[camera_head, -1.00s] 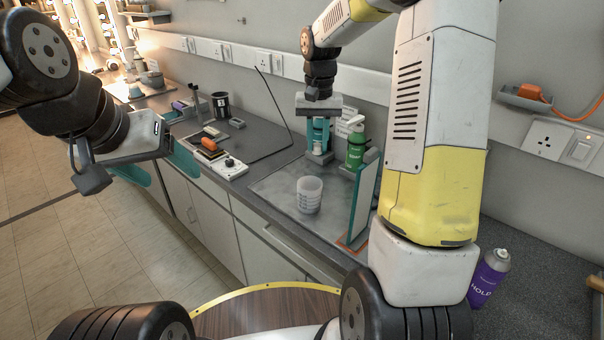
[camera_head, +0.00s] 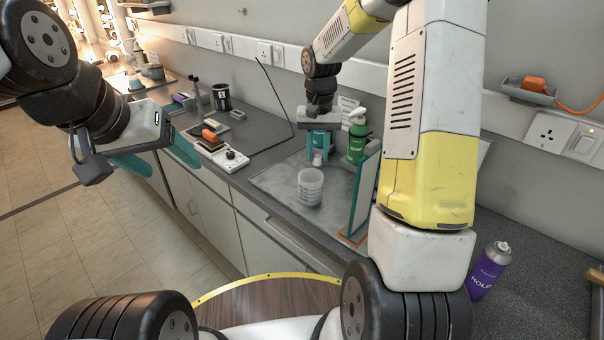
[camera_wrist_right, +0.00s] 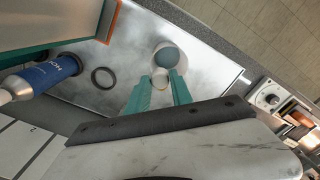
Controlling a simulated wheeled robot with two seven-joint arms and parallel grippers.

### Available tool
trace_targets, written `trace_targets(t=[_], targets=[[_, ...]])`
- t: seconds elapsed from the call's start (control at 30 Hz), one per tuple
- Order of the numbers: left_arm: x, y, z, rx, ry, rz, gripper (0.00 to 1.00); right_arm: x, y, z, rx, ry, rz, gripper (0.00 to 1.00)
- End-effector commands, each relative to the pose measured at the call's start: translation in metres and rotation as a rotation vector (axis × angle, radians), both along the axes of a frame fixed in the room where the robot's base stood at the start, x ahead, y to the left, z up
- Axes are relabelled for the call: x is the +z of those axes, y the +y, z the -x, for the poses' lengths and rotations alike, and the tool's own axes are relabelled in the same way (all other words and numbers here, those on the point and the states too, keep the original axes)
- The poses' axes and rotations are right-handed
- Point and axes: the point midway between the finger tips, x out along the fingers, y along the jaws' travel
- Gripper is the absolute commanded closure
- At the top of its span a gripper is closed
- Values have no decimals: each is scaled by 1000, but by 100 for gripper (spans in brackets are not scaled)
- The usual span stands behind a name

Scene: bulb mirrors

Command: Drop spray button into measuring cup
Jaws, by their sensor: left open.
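The measuring cup (camera_head: 310,187) is a translucent white cup standing upright on the grey mat, and it also shows in the right wrist view (camera_wrist_right: 171,57). My right gripper (camera_head: 318,154) is behind and above the cup, its teal fingers pointing down. In the right wrist view, a small cream spray button (camera_wrist_right: 160,80) sits between its fingertips, which appear shut on it. The button overlaps the cup's near edge in that view but looks outside the cup. My left gripper (camera_head: 174,168) is open and empty in front of the counter at left.
A green soap bottle (camera_head: 357,143) and an upright teal-edged mirror panel (camera_head: 364,195) stand right of the cup. The right wrist view shows a blue bottle (camera_wrist_right: 48,73) and a dark ring (camera_wrist_right: 103,78). A purple can (camera_head: 489,270) stands at right.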

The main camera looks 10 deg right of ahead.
Motion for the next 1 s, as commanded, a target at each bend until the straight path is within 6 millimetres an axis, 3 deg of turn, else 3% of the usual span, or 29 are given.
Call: trace_targets(t=[0.03,0.1,0.47,0.8,1.0], targets=[[0,0,0,0,0,0,30,0,0,0,0,0,0,61],[0,0,0,0,0,0,30,0,0,0,0,0,0,51],[0,0,0,0,0,0,30,6,0,-1,0,-3,1,51],[0,0,0,0,0,0,30,60,0,-1,0,-4,1,51],[0,0,0,0,0,0,30,77,0,0,1,0,0,51]])
